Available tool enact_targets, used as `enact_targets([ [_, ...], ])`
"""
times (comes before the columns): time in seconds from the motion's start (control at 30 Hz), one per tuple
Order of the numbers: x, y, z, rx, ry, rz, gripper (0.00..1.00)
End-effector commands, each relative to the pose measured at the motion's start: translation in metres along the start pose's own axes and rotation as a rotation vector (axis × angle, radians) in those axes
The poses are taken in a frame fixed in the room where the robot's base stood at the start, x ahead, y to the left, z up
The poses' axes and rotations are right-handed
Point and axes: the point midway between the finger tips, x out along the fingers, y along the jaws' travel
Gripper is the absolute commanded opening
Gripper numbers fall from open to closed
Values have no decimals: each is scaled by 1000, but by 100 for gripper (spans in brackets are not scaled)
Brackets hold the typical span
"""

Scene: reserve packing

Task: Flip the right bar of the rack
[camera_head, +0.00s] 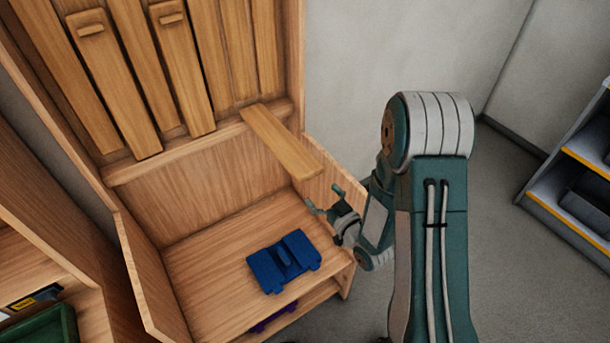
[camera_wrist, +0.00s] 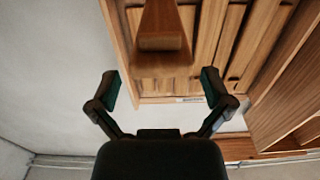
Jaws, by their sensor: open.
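The wooden rack (camera_head: 230,180) has upright slats. One bar (camera_head: 282,143) at its right sticks out from the rack, tilted down toward my arm. Two other bars with small handles, a left one (camera_head: 112,75) and a middle one (camera_head: 182,65), stand upright against the back.
A blue notched block (camera_head: 284,262) lies on the rack's lower shelf (camera_head: 205,290). A purple piece (camera_head: 274,318) is below it. A green bin (camera_head: 42,328) stands at lower left. Shelving (camera_head: 575,200) is at right. The floor (camera_head: 505,260) between is clear.

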Motion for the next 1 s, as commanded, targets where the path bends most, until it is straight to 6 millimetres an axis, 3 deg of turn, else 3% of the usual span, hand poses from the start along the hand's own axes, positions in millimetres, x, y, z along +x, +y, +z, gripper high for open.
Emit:
enact_targets([
  [0.2,42,0,0,-2,1,-2,100],
  [0.4,68,0,0,-1,-1,-1,100],
  [0.77,76,0,0,0,-1,1,100],
  [0.87,76,0,0,0,-1,1,64],
  [0.97,76,0,0,0,-1,1,20],
  [1.0,76,0,0,0,-1,0,13],
])
